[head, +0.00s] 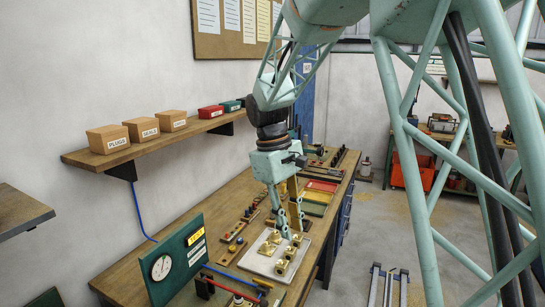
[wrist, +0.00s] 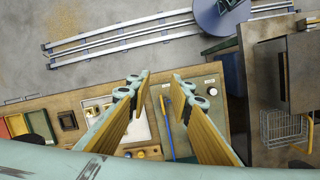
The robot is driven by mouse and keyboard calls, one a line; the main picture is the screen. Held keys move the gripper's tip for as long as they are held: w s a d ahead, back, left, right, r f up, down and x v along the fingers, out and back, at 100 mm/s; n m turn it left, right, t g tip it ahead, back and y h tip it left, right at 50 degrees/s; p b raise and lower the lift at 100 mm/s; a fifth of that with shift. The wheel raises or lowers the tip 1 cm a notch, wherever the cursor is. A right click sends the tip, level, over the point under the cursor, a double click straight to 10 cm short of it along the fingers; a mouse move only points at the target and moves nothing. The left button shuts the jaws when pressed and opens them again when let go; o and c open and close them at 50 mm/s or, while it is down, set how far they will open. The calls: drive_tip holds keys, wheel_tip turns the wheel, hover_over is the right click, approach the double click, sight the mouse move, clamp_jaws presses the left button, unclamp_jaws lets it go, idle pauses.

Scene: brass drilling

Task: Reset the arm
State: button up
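My arm hangs down over the workbench (head: 225,205) in the head view. My gripper (head: 291,228) points downward above or beside a pale tray (head: 258,262) with several brass fittings (head: 282,266). In the wrist view, the two fingers of my gripper (wrist: 161,84) stand apart with a clear gap and nothing between them. The tray (wrist: 140,130) shows partly behind the left finger. Whether the fingertips touch anything in the tray cannot be told.
A green gauge panel (head: 177,262) stands at the bench's near end. A wall shelf (head: 150,146) holds several boxes. Metal rails (head: 388,285) run along the floor; they also show in the wrist view (wrist: 120,36). A wire basket (wrist: 283,126) sits at the right.

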drive_tip(key=s+d+r+m+t+b, duration=0.1)
drive_tip(key=s+d+r, duration=0.25)
drive_tip(key=s, duration=0.25)
drive_tip(key=s+d+r+m+y+b, duration=0.1)
drive_tip(key=s+d+r+m+b, duration=0.2)
drive_tip(key=s, duration=0.4)
drive_tip(key=s+d+r+t, duration=0.1)
drive_tip(key=s+d+r, duration=0.2)
drive_tip(key=s+d, duration=0.25)
drive_tip(key=s+d+f+m+t+b, duration=0.1)
drive_tip(key=s+d+f+m+b, duration=0.1)
drive_tip(key=s, duration=0.9)
drive_tip(key=s+d+f+m+t+y+b, duration=0.1)
drive_tip(key=s+f+m+b, duration=0.1)
drive_tip(key=s, duration=0.9)
drive_tip(key=shift+s+d+f+m+t, duration=0.3)
drive_tip(key=shift+d+f+m+t, duration=0.1)
drive_tip(key=shift+f+m, duration=0.1)
